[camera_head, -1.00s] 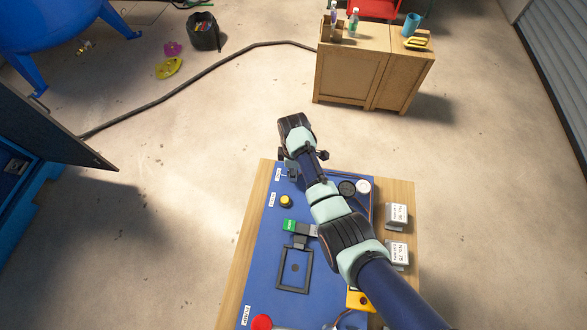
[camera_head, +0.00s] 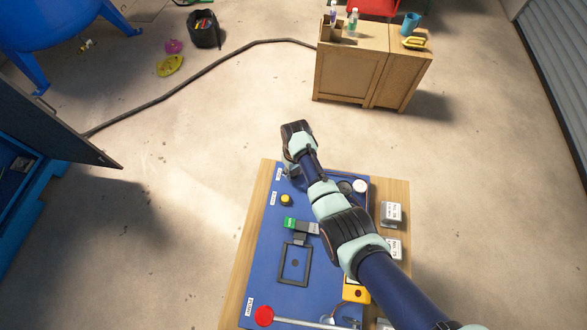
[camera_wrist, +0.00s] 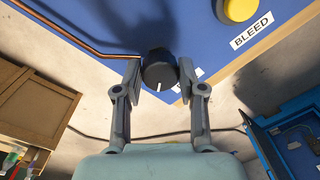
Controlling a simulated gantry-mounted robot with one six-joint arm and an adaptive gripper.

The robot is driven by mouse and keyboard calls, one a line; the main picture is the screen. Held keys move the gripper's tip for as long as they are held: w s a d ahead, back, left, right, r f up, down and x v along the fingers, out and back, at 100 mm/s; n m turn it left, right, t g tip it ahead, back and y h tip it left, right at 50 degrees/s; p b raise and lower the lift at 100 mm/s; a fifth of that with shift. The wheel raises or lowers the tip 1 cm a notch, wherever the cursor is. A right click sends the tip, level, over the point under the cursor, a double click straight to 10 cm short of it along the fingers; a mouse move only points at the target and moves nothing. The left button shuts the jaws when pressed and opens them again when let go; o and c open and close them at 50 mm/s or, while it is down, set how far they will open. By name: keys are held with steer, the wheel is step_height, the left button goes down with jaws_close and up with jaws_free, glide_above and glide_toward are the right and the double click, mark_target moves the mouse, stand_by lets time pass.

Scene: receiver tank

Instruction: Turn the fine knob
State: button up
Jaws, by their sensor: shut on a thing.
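A round black knob (camera_wrist: 159,67) with a white pointer line sits on the blue panel. I take it to be the fine knob, but its white label (camera_wrist: 188,80) is mostly hidden behind a finger. My gripper (camera_wrist: 160,82) is shut on the knob, with one finger on each side. The white line points toward the bottom of the wrist view. In the head view my wrist and arm cover the knob at the far end of the blue panel (camera_head: 262,265).
A yellow button (camera_wrist: 238,8) labelled BLEED is near the knob. It also shows in the head view (camera_head: 286,200). A copper pipe (camera_wrist: 75,38) runs toward the knob.

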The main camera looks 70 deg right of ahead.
mark_target(295, 172)
steer(key=shift+m+p, duration=0.35)
steer(key=shift+m, duration=1.25)
steer(key=o, duration=1.1)
steer(key=shift+o, duration=0.2)
step_height(295, 172, up, 12)
steer(key=shift+s+d, duration=0.15)
